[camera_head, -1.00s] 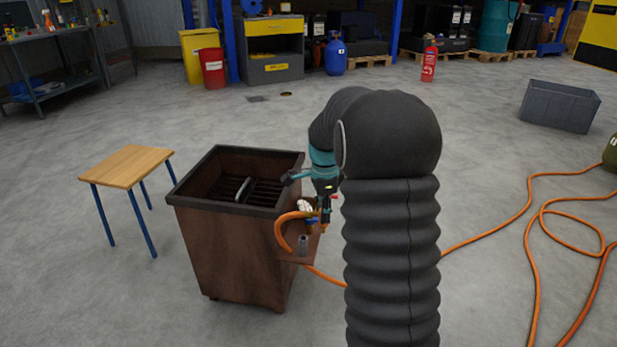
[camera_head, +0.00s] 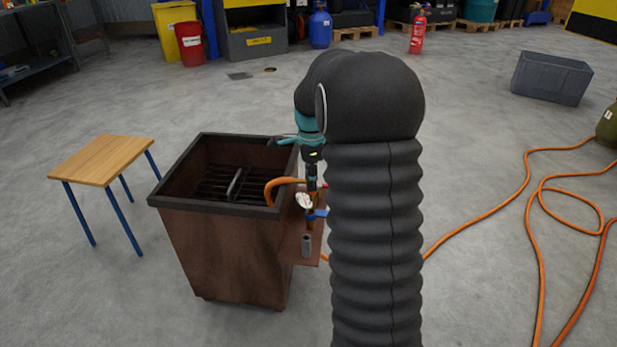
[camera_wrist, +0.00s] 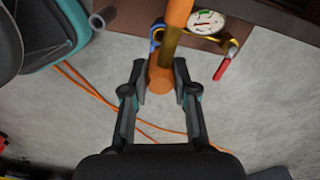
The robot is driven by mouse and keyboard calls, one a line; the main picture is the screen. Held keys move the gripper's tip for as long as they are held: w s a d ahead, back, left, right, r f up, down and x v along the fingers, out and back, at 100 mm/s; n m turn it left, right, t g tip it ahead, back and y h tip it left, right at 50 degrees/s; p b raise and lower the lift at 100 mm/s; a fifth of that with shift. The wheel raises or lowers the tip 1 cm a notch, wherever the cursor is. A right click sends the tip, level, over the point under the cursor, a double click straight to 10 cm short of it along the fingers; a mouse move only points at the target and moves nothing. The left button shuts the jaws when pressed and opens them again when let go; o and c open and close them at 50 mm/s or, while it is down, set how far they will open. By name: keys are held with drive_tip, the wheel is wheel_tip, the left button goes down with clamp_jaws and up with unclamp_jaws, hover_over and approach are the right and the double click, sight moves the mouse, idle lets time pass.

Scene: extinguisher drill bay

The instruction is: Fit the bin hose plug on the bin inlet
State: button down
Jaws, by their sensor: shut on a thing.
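The rusty brown bin (camera_head: 235,255) stands left of my arm in the head view. A small shelf on its right side (camera_head: 311,256) carries a dial gauge (camera_head: 304,201), brass fittings and a blue part (camera_head: 319,213); I cannot tell which is the inlet. My gripper (camera_head: 312,183) is above this shelf, pointing down. In the wrist view my gripper (camera_wrist: 160,79) is shut on the orange and brass hose plug (camera_wrist: 166,55). The orange hose (camera_wrist: 179,12) runs out of the top of the picture. My arm hides part of the shelf; whether plug and fittings touch is unclear.
An upright grey tube (camera_head: 306,246) stands on the shelf near its front edge. A wooden-topped table (camera_head: 102,160) is left of the bin. Orange hose (camera_head: 480,226) lies on the floor at right. A grey crate (camera_head: 551,79) is farther back.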

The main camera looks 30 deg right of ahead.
sight(311, 198)
drive_tip(key=shift+f+b, duration=0.8)
drive_tip(key=shift+f, duration=0.4)
drive_tip(key=shift+a, duration=0.1)
drive_tip(key=shift+f+b, duration=0.2)
drive_tip(key=shift+b, duration=0.2)
drive_tip(key=shift+f+b, duration=0.7)
drive_tip(key=shift+f, duration=1.35)
idle(2.1)
drive_tip(key=c, duration=0.8)
unclamp_jaws()
wheel_tip(311, 198, up, 12)
drive_tip(key=shift+s+r, duration=0.1)
drive_tip(key=shift+s, duration=0.05)
